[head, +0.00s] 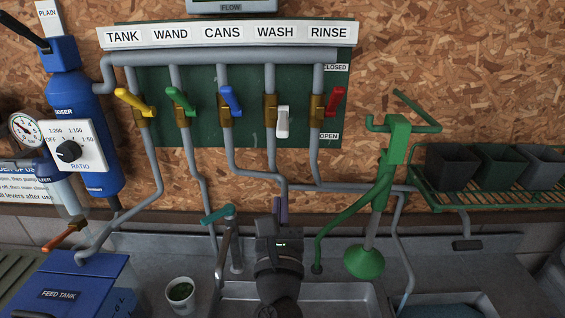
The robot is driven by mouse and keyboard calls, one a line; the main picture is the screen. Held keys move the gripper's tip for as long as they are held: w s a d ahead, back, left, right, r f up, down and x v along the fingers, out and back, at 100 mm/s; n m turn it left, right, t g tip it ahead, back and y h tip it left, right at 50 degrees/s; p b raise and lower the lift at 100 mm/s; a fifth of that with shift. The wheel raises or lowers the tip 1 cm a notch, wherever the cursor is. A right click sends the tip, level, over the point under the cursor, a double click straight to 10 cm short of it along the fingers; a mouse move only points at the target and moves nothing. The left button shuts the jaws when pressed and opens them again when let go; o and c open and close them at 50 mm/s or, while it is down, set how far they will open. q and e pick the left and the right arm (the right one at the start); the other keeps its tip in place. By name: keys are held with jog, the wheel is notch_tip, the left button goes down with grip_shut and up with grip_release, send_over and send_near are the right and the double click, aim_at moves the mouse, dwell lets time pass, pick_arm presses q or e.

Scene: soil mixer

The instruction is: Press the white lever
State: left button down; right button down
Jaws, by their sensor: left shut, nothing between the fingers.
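The white lever (282,122) is on the brass valve of the pipe under the WASH label. Its handle hangs downward on the green panel. My left gripper (280,210) is at the centre, above the sink, with its fingers pointing up. It is shut and empty. In the picture it sits well below the white lever, with a clear gap between them. My right gripper does not show.
The blue lever (231,100) and the red lever (335,101) flank the white one. Green (181,101) and yellow (136,103) levers are farther left. A grey pipe runs behind my gripper. A teal-handled tap (222,215) and a green plunger-like fixture (364,262) stand on either side.

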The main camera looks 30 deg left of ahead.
aim_at(283, 123)
pick_arm(q)
jog(key=p+x, duration=0.1)
jog(key=x, duration=0.7)
jog(key=shift+w+a+r+p, duration=0.15)
jog(key=shift+w+r+p, duration=0.05)
jog(key=shift+w+p, duration=0.15)
jog(key=r+p, duration=0.2)
jog(key=r, duration=0.2)
jog(key=shift+w+a+p, duration=0.15)
jog(key=shift+w+p, duration=0.15)
jog(key=shift+p, duration=0.1)
